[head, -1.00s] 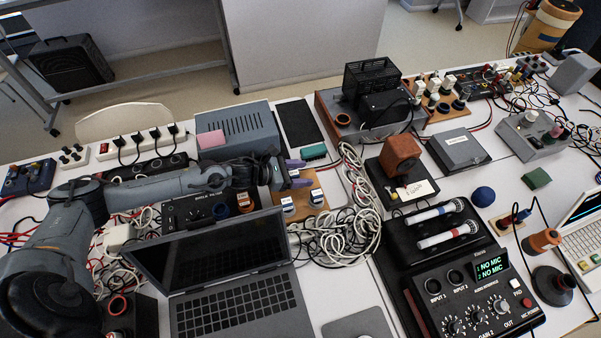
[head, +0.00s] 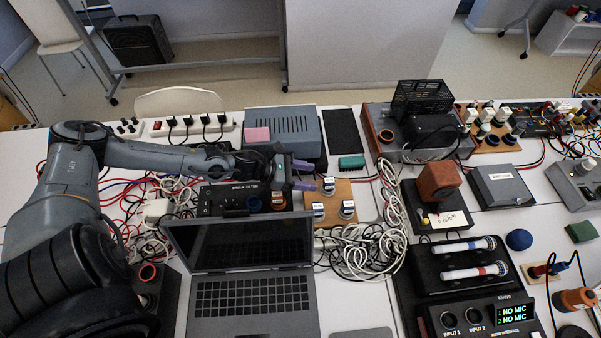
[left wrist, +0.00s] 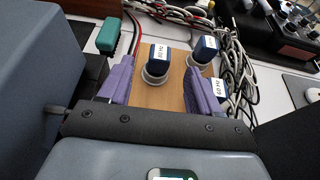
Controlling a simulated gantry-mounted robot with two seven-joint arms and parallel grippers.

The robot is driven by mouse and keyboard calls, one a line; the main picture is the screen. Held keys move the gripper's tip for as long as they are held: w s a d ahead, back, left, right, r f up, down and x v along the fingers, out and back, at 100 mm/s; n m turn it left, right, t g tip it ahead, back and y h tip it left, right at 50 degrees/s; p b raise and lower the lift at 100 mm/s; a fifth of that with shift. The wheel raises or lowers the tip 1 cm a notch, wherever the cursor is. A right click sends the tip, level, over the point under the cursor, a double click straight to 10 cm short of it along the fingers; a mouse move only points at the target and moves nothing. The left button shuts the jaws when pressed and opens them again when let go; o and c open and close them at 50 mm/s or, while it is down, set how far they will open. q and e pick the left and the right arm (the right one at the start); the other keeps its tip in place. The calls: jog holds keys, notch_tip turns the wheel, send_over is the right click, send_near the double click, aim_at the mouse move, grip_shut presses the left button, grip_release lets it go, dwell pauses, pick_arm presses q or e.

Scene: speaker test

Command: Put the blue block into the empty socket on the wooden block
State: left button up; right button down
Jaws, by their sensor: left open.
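The wooden block (head: 361,196) is a flat board behind and right of the laptop. Three dark blue blocks with white labels stand on it: a rear one (head: 328,185), a front left one (head: 318,211) and a front right one (head: 348,209). In the left wrist view the block labelled 80 Hz (left wrist: 158,60) sits upright in a pale round socket. I cannot tell which is the task's block, and I see no clearly empty socket. My left gripper (head: 304,175) is open at the board's left edge. Its purple fingers (left wrist: 160,84) straddle the rear block's line. My right gripper is out of view.
A teal block (head: 352,161) lies behind the board. Tangled cables (head: 390,215) run along the board's right and front. The open laptop (head: 250,297) stands in front.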

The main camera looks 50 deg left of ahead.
pick_arm(q)
jog(key=shift+v, duration=0.95)
